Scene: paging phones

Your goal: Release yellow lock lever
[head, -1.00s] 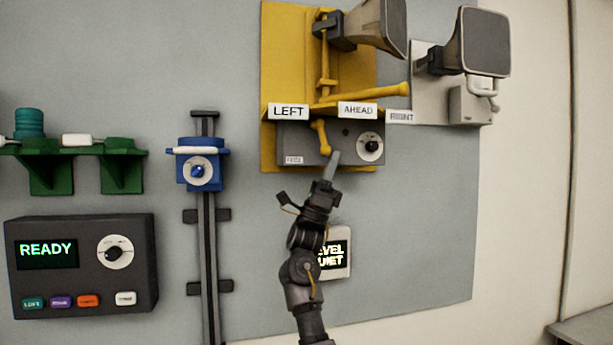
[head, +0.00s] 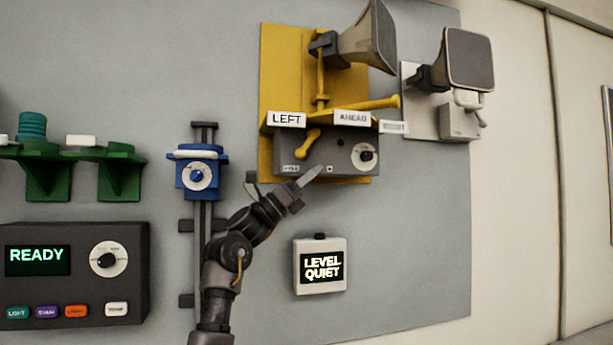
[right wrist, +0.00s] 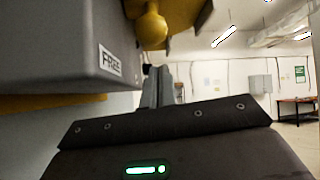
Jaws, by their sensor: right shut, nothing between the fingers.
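The yellow lock lever (head: 307,144) is on the front of the dark grey box under the yellow bracket. Its knob points down and to the left, towards the FREE label (head: 291,169). In the right wrist view the lever's round knob (right wrist: 152,31) shows at the top, above and right of the FREE label (right wrist: 110,60). My left gripper is not in view.
A yellow arm (head: 365,105) and a horn speaker (head: 370,35) are above the box. A dial (head: 365,156) is at its right. A blue slider (head: 198,177) on a vertical rail is to the left.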

